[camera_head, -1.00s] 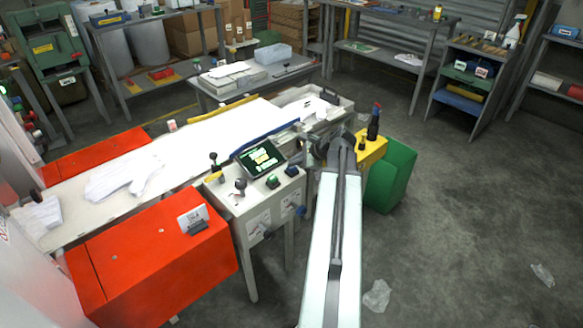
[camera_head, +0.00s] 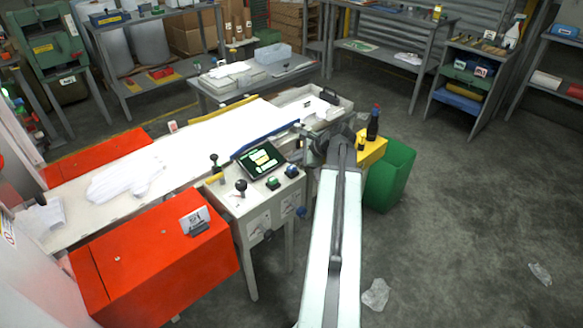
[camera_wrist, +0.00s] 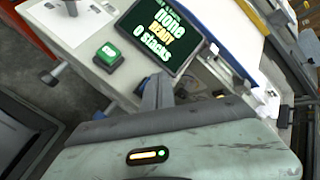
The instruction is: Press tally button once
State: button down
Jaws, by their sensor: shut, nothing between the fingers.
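The control console (camera_head: 240,205) stands left of my arm. A green button (camera_head: 272,183) sits below the screen and shows in the wrist view (camera_wrist: 108,56). A blue button (camera_head: 291,171) is right of the green one. No readable label shows which is the tally button. My gripper (camera_wrist: 157,90) is shut and empty, pointing at the console's edge just below the screen in the wrist view. It hides part of the panel there; contact cannot be told.
Black-knobbed levers (camera_head: 240,187) stand on the console's left. An orange-red cabinet (camera_head: 160,255) is at its left. A yellow box (camera_head: 371,150) and green bin (camera_head: 392,178) stand beyond my arm.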

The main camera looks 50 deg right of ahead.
aim_at(294, 168)
notch_tip(294, 168, up, 5)
jog(key=p, duration=0.4)
jog(key=shift+p, duration=0.4)
